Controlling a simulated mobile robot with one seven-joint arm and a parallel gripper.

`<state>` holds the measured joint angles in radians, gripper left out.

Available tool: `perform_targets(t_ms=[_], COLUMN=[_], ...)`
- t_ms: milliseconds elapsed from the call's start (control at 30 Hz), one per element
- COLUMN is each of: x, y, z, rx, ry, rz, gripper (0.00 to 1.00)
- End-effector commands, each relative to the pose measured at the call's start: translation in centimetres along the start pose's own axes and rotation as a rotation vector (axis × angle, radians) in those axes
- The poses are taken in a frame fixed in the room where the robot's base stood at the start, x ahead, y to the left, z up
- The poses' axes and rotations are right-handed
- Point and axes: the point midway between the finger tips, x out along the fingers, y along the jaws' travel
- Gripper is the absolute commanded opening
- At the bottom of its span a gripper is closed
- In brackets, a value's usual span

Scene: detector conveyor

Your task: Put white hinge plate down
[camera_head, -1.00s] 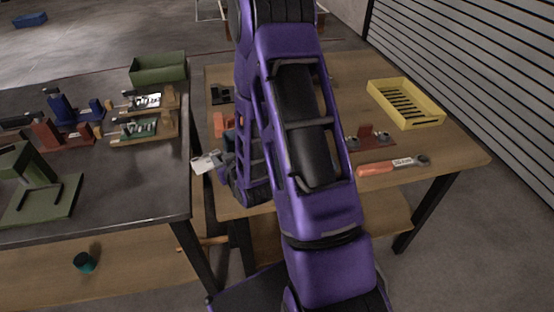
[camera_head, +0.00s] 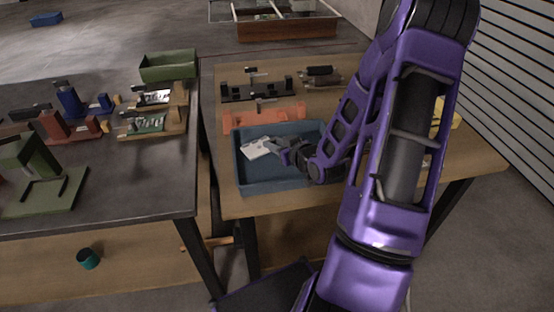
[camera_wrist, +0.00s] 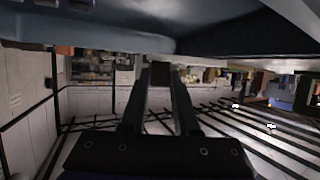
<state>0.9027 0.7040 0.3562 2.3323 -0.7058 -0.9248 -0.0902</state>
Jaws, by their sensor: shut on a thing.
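The white hinge plate (camera_head: 256,149) is a small pale flat piece in the head view. It is over the left part of the blue tray (camera_head: 262,187), within the tray's walls. My gripper (camera_head: 278,147) reaches in from the right and is shut on the right side of the plate. I cannot tell whether the plate touches the tray floor. In the wrist view, my gripper's fingers (camera_wrist: 160,78) point away from the camera, and the plate cannot be made out there.
An orange rack (camera_head: 262,116) stands right behind the tray, and a black fixture (camera_head: 257,90) behind that. A green bin (camera_head: 168,67) and several fixtures stand on the dark table to the left. A yellow tray (camera_head: 455,115) is partly hidden behind my arm.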

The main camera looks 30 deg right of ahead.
Motion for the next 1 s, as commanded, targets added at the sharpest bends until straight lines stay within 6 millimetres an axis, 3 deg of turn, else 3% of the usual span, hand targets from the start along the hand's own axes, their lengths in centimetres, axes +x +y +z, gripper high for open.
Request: perform_targets(t_ms=[433, 867, 900, 1000], x=[2.0, 2.3, 2.2, 2.2], y=[0.0, 0.0, 0.0, 0.0], z=[4.7, 5.4, 5.3, 5.3], rx=[0.0, -0.002, -0.001, -0.001], ry=[0.002, 0.002, 0.0, 0.0], rz=[-0.001, 0.0, 0.0, 0.0], gripper=[0.0, 0.0, 0.33, 0.51])
